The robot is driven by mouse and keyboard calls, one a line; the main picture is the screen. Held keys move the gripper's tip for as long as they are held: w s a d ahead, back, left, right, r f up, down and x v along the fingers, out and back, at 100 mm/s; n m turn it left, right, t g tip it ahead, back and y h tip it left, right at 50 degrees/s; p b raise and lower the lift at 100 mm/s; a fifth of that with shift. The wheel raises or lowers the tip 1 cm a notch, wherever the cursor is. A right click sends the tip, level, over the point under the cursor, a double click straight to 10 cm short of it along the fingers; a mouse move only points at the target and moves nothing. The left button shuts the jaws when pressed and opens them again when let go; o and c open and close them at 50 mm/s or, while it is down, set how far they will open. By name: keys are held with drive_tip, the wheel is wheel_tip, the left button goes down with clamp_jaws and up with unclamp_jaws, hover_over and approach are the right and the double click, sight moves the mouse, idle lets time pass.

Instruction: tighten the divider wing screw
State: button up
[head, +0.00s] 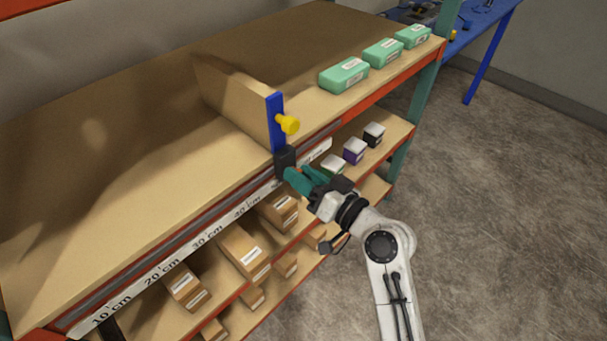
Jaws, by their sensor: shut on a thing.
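The divider (236,95) is a tan upright board on the top shelf, with a blue front post (276,120). A yellow knob (289,124) sticks out from the post, clear of my fingers. A dark block (285,158) at the foot of the post sits at the shelf's front rail. My gripper (294,177), with teal fingers, is shut at the front of this block, below the yellow knob. The wing screw is hidden by the fingers there, so its angle cannot be seen.
The rail carries a white scale strip (163,271) with centimetre marks. Several green boxes (344,75) stand right of the divider on the top shelf (120,150). Cartons (243,251) and small boxes (355,150) fill the lower shelf. The floor (500,200) at right is clear.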

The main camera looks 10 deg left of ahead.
drive_tip(key=m+p, duration=0.2)
drive_tip(key=m, duration=0.3)
drive_tip(key=m+p, duration=0.2)
drive_tip(key=m, duration=0.3)
drive_tip(key=shift+w+d+f, duration=0.1)
drive_tip(key=shift+d+f, duration=0.05)
drive_tip(key=shift+d, duration=0.05)
drive_tip(key=m+p, duration=0.2)
drive_tip(key=m, duration=0.2)
drive_tip(key=shift+f+m, duration=0.1)
drive_tip(key=shift+m, duration=0.3)
drive_tip(key=shift+f+m+p, duration=0.15)
drive_tip(key=shift+m+p, duration=0.6)
drive_tip(key=shift+m, duration=0.35)
drive_tip(key=shift+f+m+p, duration=0.1)
drive_tip(key=shift+m+p, duration=0.65)
drive_tip(key=shift+m, duration=0.35)
drive_tip(key=shift+d, duration=0.1)
drive_tip(key=o, duration=0.8)
drive_tip(key=shift+d, duration=0.1)
drive_tip(key=shift+c, duration=0.2)
drive_tip(key=o, duration=0.3)
drive_tip(key=shift+a+r, duration=0.1)
drive_tip(key=shift+a, duration=0.1)
